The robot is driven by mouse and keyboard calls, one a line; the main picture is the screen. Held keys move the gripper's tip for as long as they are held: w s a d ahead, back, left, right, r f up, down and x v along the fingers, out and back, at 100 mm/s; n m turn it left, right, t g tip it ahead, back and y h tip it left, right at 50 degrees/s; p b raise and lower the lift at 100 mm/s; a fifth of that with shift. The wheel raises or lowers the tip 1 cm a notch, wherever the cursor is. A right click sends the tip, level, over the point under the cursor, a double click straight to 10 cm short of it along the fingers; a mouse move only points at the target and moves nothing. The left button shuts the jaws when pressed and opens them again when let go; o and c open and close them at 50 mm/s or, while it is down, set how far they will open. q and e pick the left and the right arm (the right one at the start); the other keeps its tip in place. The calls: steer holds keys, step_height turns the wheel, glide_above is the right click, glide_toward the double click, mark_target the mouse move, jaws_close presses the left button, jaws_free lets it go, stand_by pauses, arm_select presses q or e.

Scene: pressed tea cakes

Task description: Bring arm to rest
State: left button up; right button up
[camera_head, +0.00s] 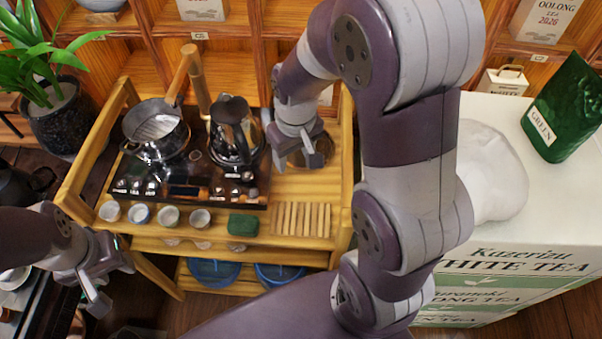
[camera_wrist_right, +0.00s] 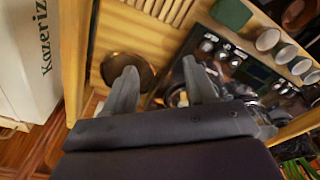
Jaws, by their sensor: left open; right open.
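My right gripper (camera_head: 309,150) hangs over the right part of the wooden tea cart (camera_head: 292,185), above a round brown dish (camera_head: 325,150). In the right wrist view its two fingers (camera_wrist_right: 160,88) are spread with nothing between them, and the round dish (camera_wrist_right: 128,66) lies beyond the left finger. My left gripper (camera_head: 105,285) is at the lower left, away from the cart's top, open and empty. My right arm crosses the middle of the head view and hides part of the cart's right side.
A potted plant (camera_head: 60,110) stands left.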

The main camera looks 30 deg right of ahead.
steer(key=s+a, duration=0.2)
steer(key=s, duration=0.4)
steer(key=shift+s+f+m, duration=0.35)
steer(key=shift+f+m, duration=0.05)
steer(key=shift+f, duration=0.05)
steer(key=shift+r, duration=0.2)
